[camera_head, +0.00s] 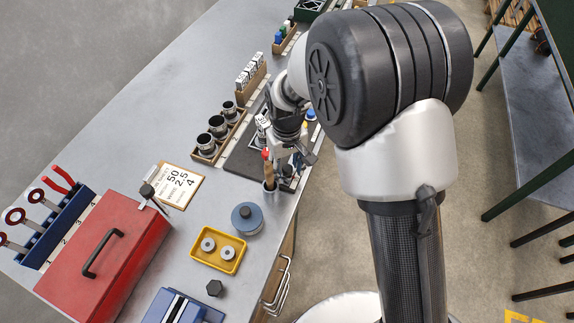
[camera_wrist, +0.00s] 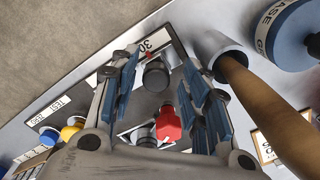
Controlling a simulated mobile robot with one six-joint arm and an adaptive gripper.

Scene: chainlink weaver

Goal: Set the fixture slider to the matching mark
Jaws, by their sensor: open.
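In the wrist view a fixture plate with a "30" label (camera_wrist: 157,41) lies below my gripper. A dark round part (camera_wrist: 156,76) and a red knob-like part (camera_wrist: 168,123) show between the fingers; I cannot tell which of them is the slider. A small red mark is near the label. My gripper (camera_wrist: 160,85) is open, its blue-padded fingers on either side of these parts, with no clear contact. In the head view my gripper (camera_head: 291,158) is over the dark mat (camera_head: 243,161), and my arm hides much of the fixture. A card (camera_head: 179,184) reads 50, 25, 4.
A cup with a wooden-handled tool (camera_wrist: 270,110) stands close beside my gripper. A blue round tin (camera_head: 247,218), a yellow tray (camera_head: 217,264) with two rings, a red toolbox (camera_head: 120,275) and a rack of dark cups (camera_head: 206,155) stand nearby.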

